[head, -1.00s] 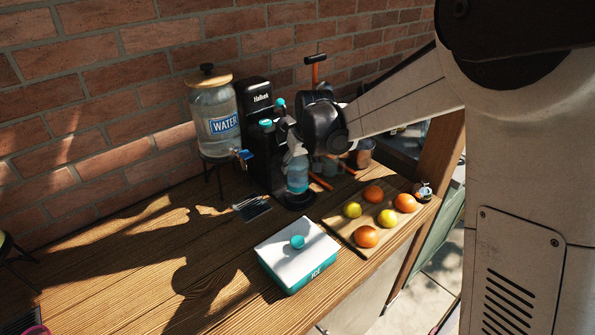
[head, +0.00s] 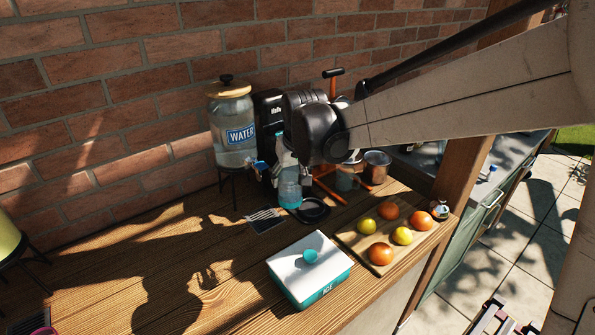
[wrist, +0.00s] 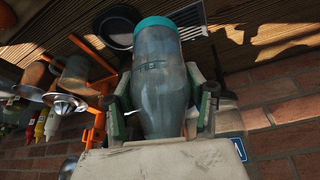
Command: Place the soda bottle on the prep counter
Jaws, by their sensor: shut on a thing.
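The soda bottle (head: 290,192) is clear and bluish with a teal end. My gripper (head: 286,160) is shut on it and holds it upright, beside the round black base of the soda machine (head: 268,108). In the wrist view the bottle (wrist: 158,85) lies between both fingers of my gripper (wrist: 162,105), its teal end pointing to the top of the picture. The wooden counter (head: 215,265) is below. I cannot tell whether the bottle touches it. My gripper and arm hide part of the machine.
A water dispenser (head: 232,125) stands left of the machine. A white and teal ice box (head: 310,268) and a board (head: 352,240) with fruit are in front. Mugs (head: 376,168) stand behind at the right. The counter's left part is mostly clear.

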